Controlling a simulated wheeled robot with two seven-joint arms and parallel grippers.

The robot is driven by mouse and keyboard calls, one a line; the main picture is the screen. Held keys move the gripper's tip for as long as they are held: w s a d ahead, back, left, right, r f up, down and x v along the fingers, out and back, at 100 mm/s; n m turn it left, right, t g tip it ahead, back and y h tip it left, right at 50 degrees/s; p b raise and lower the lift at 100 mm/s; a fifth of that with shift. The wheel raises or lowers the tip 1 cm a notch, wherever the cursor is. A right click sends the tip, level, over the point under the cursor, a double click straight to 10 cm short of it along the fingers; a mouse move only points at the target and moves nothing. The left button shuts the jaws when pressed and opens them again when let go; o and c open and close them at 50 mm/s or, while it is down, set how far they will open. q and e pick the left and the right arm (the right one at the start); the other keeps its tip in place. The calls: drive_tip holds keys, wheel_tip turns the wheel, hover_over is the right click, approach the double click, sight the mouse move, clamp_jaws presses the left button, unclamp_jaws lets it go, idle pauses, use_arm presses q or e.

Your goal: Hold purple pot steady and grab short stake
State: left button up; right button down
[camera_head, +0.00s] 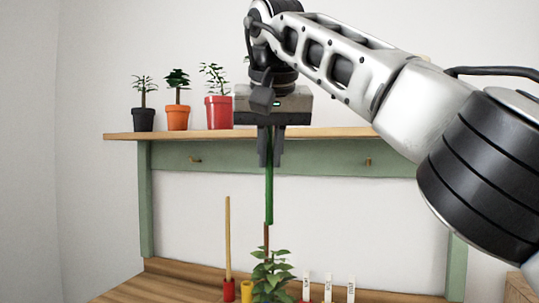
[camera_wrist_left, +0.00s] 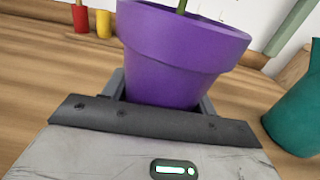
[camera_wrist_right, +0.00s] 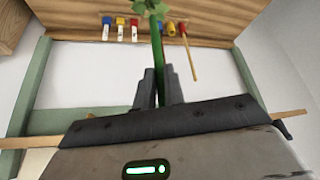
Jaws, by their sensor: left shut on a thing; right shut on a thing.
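The purple pot (camera_wrist_left: 180,50) stands between the fingers of my left gripper (camera_wrist_left: 162,97), which is shut on it. A green stem rises from the pot. In the head view its leafy plant (camera_head: 270,275) shows at the bottom, but the pot and my left gripper are out of that picture. My right gripper (camera_head: 270,158) is shut on a thin green stake (camera_head: 269,198), held upright above the plant. The stake also runs between the fingers in the right wrist view (camera_wrist_right: 158,60). Its lower end lines up with a brown stem (camera_head: 266,236); I cannot tell if they touch.
A tall wooden stake (camera_head: 227,240) stands in a red holder (camera_head: 229,288) beside a yellow holder (camera_head: 247,291). White labels (camera_head: 328,284) stand to the right. A teal pitcher-like vessel (camera_wrist_left: 297,115) is right of the pot. Potted plants stand on the shelf (camera_head: 165,134) behind my right gripper.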

use_arm(q)
drive_tip(key=o, duration=1.2)
drive_tip(key=shift+f, duration=0.1)
